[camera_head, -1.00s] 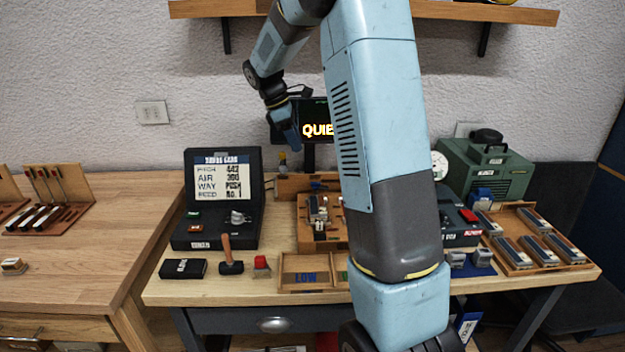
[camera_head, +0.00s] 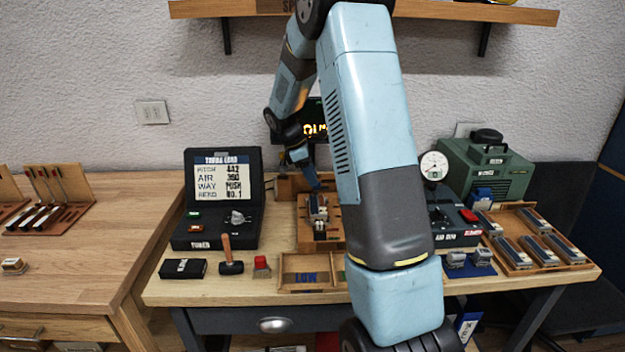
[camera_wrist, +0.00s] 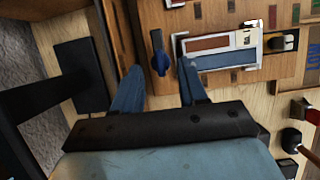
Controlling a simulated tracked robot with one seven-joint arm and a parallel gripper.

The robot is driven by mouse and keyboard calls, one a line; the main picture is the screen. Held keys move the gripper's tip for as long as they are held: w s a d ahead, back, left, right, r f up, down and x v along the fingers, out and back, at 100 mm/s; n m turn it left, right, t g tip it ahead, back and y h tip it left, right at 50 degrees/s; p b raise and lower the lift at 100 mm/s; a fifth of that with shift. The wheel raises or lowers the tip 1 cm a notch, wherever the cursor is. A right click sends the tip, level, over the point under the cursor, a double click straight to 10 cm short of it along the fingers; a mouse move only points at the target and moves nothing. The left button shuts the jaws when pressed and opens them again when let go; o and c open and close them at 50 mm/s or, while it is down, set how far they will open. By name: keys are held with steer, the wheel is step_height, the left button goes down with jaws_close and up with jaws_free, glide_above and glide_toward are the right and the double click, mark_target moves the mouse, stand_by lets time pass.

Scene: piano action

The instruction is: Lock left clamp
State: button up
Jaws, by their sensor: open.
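My gripper (camera_wrist: 161,75) is open, its two blue fingers pointing at the wooden fixture board (camera_wrist: 215,15); it also shows in the head view (camera_head: 313,182). A small lever with a blue knob (camera_wrist: 159,64) stands on the board and appears between my fingertips, with no clear contact. It looks like a clamp handle; I cannot tell whether it is the left clamp or whether it is locked. Beside it, a metal frame (camera_wrist: 245,58) holds a blue-and-brown block, close to one fingertip. A black fitting (camera_wrist: 286,41) sits at the frame's other end.
A black tuner case (camera_head: 222,205) stands left of the fixture. A mallet (camera_head: 229,258), a red-topped block (camera_head: 261,266) and a tray marked LOW (camera_head: 306,288) lie in front. A display (camera_head: 312,122) stands behind. My arm hides part of the bench.

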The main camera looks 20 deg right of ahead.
steer(key=shift+x, duration=0.85)
jaws_close()
